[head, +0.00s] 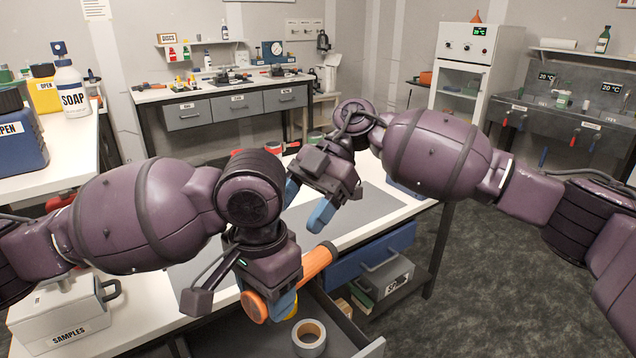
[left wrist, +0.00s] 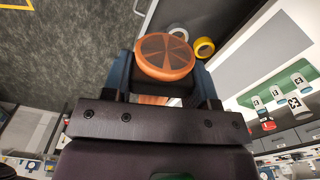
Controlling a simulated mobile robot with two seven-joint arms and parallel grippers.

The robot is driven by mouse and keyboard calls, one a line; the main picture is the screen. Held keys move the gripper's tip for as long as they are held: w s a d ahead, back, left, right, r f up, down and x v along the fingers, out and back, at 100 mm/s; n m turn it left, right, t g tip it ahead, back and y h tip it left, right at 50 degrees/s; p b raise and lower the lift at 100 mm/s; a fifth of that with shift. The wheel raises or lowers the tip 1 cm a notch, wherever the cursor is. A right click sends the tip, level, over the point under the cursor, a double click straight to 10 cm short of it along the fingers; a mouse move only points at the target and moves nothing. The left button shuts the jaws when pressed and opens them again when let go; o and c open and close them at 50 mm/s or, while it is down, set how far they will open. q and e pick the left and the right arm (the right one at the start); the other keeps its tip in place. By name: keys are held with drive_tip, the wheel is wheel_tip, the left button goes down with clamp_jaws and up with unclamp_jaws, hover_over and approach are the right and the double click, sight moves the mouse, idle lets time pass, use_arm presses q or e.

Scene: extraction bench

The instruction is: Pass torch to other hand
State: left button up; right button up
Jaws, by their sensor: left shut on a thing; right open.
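The torch (head: 317,262) is an orange cylinder with a wider head at its lower left end. My left gripper (head: 284,303) is shut on it and holds it tilted above the front edge of the bench, over an open drawer. In the left wrist view the round orange end of the torch (left wrist: 165,57) shows between the two blue-grey fingers of my left gripper (left wrist: 165,80). My right gripper (head: 308,203) is open and empty above the grey mat, up and to the right of the torch. Its blue fingertips are apart from the torch.
A grey tape roll (head: 309,337) lies in the open drawer (head: 345,335); a yellow roll (left wrist: 204,47) shows in the left wrist view. A white samples box (head: 60,312) stands on the bench at the lower left. The grey mat (head: 375,206) has bare room at right.

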sight(309, 258)
wheel_tip(309, 258, up, 3)
drive_tip(key=w+d+t+h, duration=0.2)
drive_tip(key=d+h, duration=0.1)
drive_tip(key=h, duration=0.3)
drive_tip(key=shift+m, duration=0.3)
drive_tip(key=x, duration=1.2)
drive_tip(key=shift+w+a, duration=0.2)
drive_tip(key=shift+a, duration=0.05)
drive_tip(key=c, duration=0.9)
use_arm(q)
drive_tip(key=o, duration=0.6)
drive_tip(key=shift+c, duration=0.2)
use_arm(e)
drive_tip(key=shift+c, duration=0.9)
use_arm(q)
drive_tip(key=o, duration=0.5)
drive_tip(key=shift+o, duration=0.2)
drive_tip(key=shift+r, duration=0.1)
